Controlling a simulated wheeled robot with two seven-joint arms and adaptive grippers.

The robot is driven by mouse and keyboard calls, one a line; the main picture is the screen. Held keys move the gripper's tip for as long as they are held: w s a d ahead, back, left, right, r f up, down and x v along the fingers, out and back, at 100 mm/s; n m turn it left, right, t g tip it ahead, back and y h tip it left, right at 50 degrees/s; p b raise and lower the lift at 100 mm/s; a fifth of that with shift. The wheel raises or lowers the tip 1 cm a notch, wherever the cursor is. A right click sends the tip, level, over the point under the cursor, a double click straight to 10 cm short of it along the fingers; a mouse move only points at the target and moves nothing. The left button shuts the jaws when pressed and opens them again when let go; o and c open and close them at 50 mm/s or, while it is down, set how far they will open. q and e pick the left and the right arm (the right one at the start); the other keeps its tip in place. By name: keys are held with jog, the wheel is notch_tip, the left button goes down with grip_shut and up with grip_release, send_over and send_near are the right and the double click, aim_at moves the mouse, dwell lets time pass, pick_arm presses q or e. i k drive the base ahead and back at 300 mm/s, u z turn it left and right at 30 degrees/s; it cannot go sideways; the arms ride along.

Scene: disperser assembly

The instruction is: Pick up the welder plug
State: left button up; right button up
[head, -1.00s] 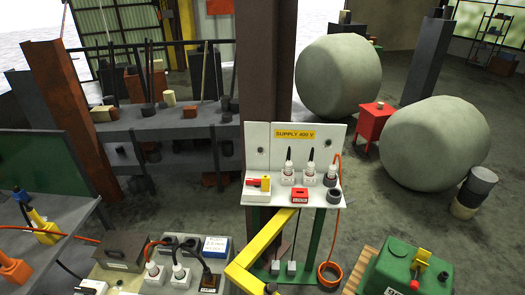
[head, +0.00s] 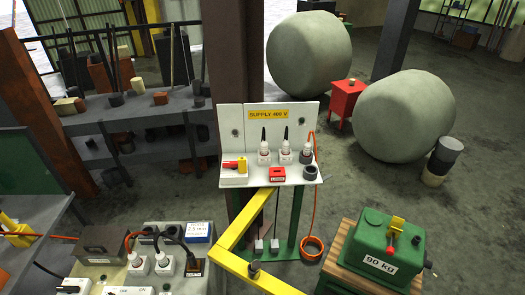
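Several plugs with pale bodies and dark tops stand on the white supply shelf (head: 268,180) under the "SUPPLY 400 V" sign; one is the middle plug (head: 285,154). The right-hand plug (head: 306,153) is beside an orange cable. More plugs stand in the grey socket box at lower left: a white plug (head: 164,263) and a black plug (head: 194,262) with a dark cable. I cannot read which of these is the welder plug. Neither of my grippers shows in the head view.
A yellow angled bar (head: 235,238) crosses in front of the supply stand. A green 90 kg block (head: 387,247) sits on a wooden pallet at right.

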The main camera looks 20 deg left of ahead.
aim_at(264, 145)
jog(key=u, duration=3.15)
jog(key=k, duration=1.2)
jog(key=z, duration=1.25)
jog(key=i, duration=1)
jog(key=u, duration=0.05)
